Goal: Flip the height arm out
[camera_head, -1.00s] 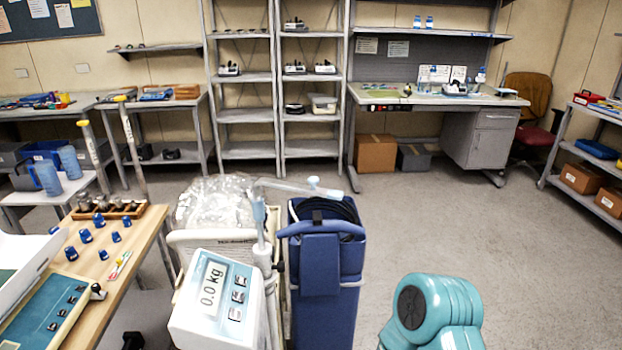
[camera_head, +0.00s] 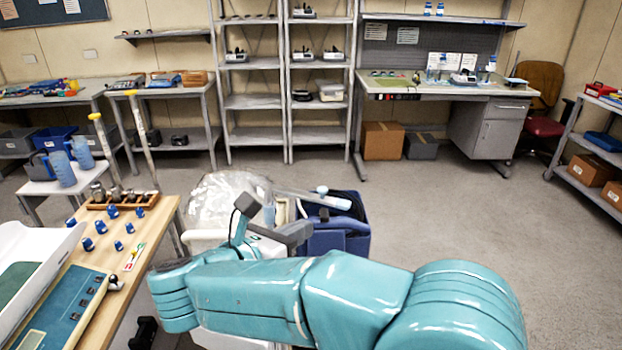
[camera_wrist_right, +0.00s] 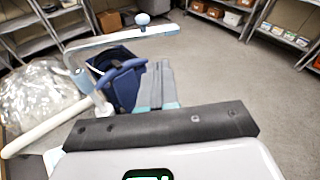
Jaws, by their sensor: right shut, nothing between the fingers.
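The height arm (camera_head: 315,197) is a pale bar with a light blue ball knob. It points right from the top of a slim post, above the blue bag (camera_head: 335,240). In the right wrist view the height arm (camera_wrist_right: 120,38) runs from the post at left to its knob end. My right gripper (camera_head: 290,235) is shut and empty, in front of and below the height arm, apparently apart from it. My teal right arm hides the scale's display head and the lower post. My left gripper is not in view.
A clear plastic bag (camera_head: 218,198) bulges left of the post. A wooden table (camera_head: 150,228) at left holds blue weights (camera_head: 102,227) and a white tray (camera_head: 45,240). Shelves and a desk (camera_head: 445,92) stand at the back. Floor at right is clear.

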